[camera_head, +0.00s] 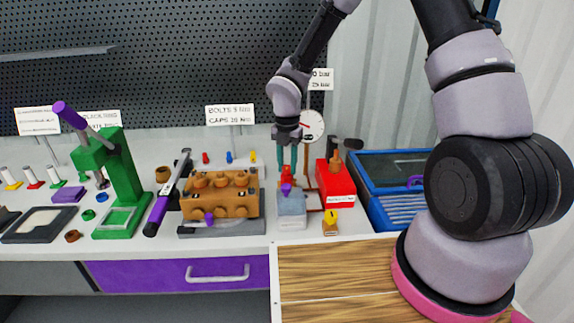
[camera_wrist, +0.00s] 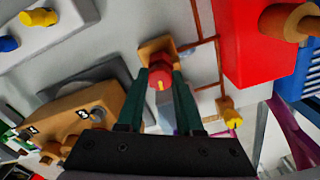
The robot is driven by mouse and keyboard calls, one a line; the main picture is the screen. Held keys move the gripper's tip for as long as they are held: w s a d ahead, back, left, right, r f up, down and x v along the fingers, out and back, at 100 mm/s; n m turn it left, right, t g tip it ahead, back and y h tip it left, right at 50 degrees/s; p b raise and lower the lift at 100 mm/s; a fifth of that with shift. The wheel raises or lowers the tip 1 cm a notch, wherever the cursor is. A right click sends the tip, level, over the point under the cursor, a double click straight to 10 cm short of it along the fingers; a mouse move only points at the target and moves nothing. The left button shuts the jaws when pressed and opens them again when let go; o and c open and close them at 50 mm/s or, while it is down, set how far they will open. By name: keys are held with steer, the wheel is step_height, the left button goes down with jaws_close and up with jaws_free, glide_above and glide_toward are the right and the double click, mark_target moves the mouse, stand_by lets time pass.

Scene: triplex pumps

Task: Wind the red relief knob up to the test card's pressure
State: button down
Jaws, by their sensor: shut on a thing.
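The red relief knob (camera_head: 287,172) sits on a small orange-brown block behind a pale grey box, right of the brown pump. In the wrist view the knob (camera_wrist: 160,74) points toward me, with a yellow mark on its face. My gripper (camera_head: 286,164) reaches down from above with its two green fingers on either side of the knob. In the wrist view the gripper (camera_wrist: 160,88) is shut on it. A round white gauge (camera_head: 312,125) stands just behind; its reading is too small to tell. A white card (camera_head: 321,79) on the back panel is partly hidden by my arm.
The brown pump block (camera_head: 220,205) stands to the left. A red box (camera_head: 338,188) stands close on the right, with a blue bin (camera_head: 390,165) beyond. A small brown fitting with a yellow knob (camera_head: 331,217) sits in front. A green press (camera_head: 118,190) stands further left.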

steer(key=m, duration=1)
steer(key=shift+m, duration=0.3)
steer(key=m, duration=0.4)
steer(key=shift+m, duration=0.3)
steer(key=m, duration=1.4)
steer(key=shift+m, duration=0.3)
steer(key=m, duration=0.4)
steer(key=shift+m, duration=2.5)
